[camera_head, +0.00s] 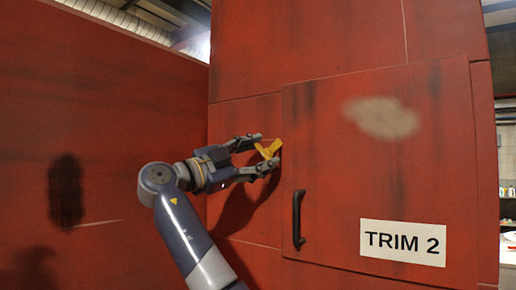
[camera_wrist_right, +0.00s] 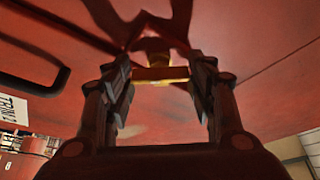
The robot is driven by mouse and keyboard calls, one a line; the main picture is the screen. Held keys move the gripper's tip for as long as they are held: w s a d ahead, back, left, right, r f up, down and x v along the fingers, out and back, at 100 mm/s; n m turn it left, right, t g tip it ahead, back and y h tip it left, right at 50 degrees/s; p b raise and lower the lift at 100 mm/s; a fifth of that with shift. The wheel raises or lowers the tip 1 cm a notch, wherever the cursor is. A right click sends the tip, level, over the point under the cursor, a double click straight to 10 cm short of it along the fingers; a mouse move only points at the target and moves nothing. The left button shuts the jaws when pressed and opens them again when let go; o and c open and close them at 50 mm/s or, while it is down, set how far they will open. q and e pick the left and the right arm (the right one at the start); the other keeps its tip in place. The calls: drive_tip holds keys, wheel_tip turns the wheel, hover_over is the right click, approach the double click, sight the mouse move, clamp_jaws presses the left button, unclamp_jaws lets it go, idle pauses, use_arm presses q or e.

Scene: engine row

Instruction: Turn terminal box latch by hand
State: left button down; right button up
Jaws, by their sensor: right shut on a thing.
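The yellow latch (camera_head: 269,149) is on the red front, just left of the hinged-looking panel (camera_head: 335,130). My right gripper (camera_head: 266,151) reaches it from the left, with one finger above and one below. In the right wrist view the latch (camera_wrist_right: 160,74) spans the space between the two fingertips (camera_wrist_right: 160,84), and the gripper is shut on it. The fingers partly cover the latch's ends. My left gripper is in neither view.
A black handle (camera_head: 298,220) stands out from the panel, right of and below the latch. A white "TRIM 2" label (camera_head: 402,243) is at the panel's lower right. A red wall (camera_head: 110,110) stands close on the left. Shelving shows at the far right.

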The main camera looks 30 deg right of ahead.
drive_tip(key=m+g+y+p, duration=0.1)
drive_tip(key=m+p, duration=0.1)
drive_tip(key=m, duration=0.1)
drive_tip(key=m+y+p, duration=0.1)
drive_tip(key=m+p, duration=0.1)
drive_tip(key=m, duration=0.1)
drive_tip(key=shift+w+m+g, duration=0.15)
drive_tip(key=shift+m+g, duration=0.25)
drive_tip(key=shift+m+y, duration=0.4)
drive_tip(key=shift+m, duration=0.4)
drive_tip(key=shift+f, duration=0.1)
drive_tip(key=o, duration=0.8)
drive_tip(key=shift+o, duration=1.4)
drive_tip(key=shift+a, duration=0.15)
drive_tip(key=shift+s+a+r+m, duration=0.2)
drive_tip(key=shift+a+r+m, duration=0.1)
